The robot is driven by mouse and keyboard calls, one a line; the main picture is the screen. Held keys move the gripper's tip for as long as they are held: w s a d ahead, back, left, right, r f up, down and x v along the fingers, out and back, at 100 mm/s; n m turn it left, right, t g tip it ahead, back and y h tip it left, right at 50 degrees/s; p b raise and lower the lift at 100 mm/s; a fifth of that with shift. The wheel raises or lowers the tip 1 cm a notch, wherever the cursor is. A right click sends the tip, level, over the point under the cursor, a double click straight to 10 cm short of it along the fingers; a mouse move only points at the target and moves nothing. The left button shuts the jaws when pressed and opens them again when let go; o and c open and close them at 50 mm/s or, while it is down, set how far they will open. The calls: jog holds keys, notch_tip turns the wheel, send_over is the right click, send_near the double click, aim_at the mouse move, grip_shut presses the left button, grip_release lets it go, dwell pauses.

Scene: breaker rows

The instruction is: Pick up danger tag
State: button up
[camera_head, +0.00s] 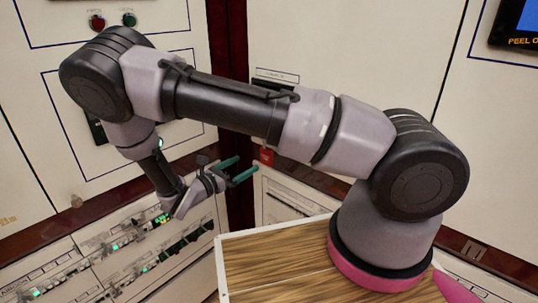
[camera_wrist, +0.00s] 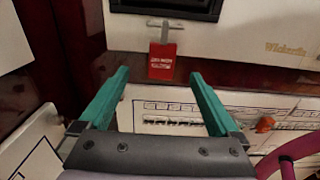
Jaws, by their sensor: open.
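The danger tag (camera_wrist: 162,62) is a small red tag with white lettering. In the wrist view it hangs from a pale strip below a dark framed opening, at the top middle. In the head view a small red patch (camera_head: 266,156) just right of the fingertips looks like the same tag. My gripper (camera_wrist: 160,92) has two green fingers, spread apart with nothing between them. In the wrist view the tag appears beyond the fingertips, roughly centred between them and apart from them. In the head view my gripper (camera_head: 248,167) points right, toward the tag.
Pale cabinet panels (camera_head: 232,118) with dark red trim surround my arm. Rows of breakers (camera_head: 120,250) with green lights sit at lower left. A wood-topped surface (camera_head: 270,262) is at the bottom. An orange-red piece (camera_wrist: 265,124) sits on the panel right of the fingers.

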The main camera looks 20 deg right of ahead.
jog(key=shift+x, duration=5.4)
jog(key=shift+s+d, duration=0.1)
jog(key=shift+s, duration=0.1)
jog(key=c, duration=1.4)
jog(key=shift+r, duration=0.15)
jog(key=shift+c, duration=0.2)
